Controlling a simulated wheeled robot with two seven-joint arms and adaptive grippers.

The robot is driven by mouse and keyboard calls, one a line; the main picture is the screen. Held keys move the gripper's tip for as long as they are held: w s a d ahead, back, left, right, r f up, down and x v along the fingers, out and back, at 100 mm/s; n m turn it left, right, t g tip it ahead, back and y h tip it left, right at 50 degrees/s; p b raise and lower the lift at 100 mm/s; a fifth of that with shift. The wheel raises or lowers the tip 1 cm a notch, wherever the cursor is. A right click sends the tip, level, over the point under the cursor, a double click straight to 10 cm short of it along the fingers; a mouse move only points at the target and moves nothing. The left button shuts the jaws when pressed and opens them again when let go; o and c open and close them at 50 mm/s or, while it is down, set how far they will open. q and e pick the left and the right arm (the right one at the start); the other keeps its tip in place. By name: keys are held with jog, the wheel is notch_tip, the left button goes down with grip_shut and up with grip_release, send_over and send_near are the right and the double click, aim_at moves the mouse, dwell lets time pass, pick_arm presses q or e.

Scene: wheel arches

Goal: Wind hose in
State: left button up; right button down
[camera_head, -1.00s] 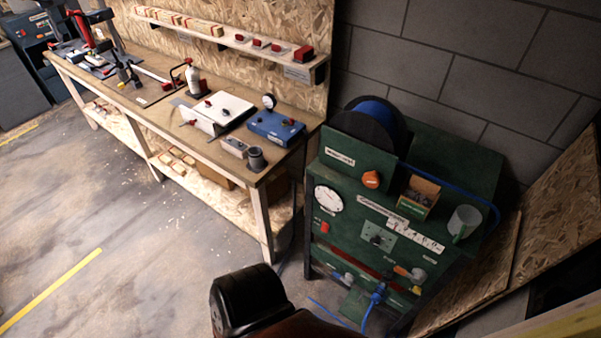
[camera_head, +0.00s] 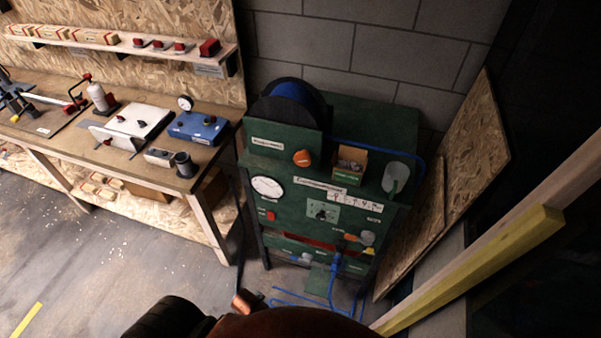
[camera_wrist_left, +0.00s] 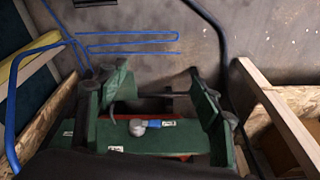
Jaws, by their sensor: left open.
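A dark reel (camera_head: 262,118) wound with blue hose (camera_head: 300,95) stands at the back of the green machine (camera_head: 250,165). An orange knob (camera_head: 302,157) sits on the machine's upper face. A blue hose line leaves the lower front near a blue fitting (camera_head: 335,265) and lies in bends on the floor (camera_head: 300,300); these bends also show in the left wrist view (camera_wrist_left: 130,42). My left gripper (camera_wrist_left: 158,85) is open in the wrist view, with nothing seen between its fingers, above the green machine's front. My right gripper is not in view.
A workbench (camera_head: 95,140) stands left of the machine. A small box (camera_head: 350,165) and a grey-green mug (camera_head: 395,178) stand on the machine's top. A chipboard panel (camera_head: 455,170) and a yellow beam (camera_head: 480,265) are on the right.

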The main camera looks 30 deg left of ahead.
pick_arm(q)
notch_tip(320, 180, up, 15)
jog(key=w+a, duration=0.1)
jog(key=w, duration=0.2)
jog(key=n+t+y, duration=0.4)
jog(key=t, duration=1.1)
send_near(302, 162)
jog(key=x, duration=0.9)
jog(key=shift+w+a+r, duration=0.1)
jog(key=shift+w, duration=0.2)
jog(key=shift+w+a+p, duration=0.2)
jog(key=shift+w+p, duration=0.1)
jog(key=shift+w, duration=0.3)
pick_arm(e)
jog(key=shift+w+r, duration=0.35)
pick_arm(q)
jog(key=shift+c, duration=0.6)
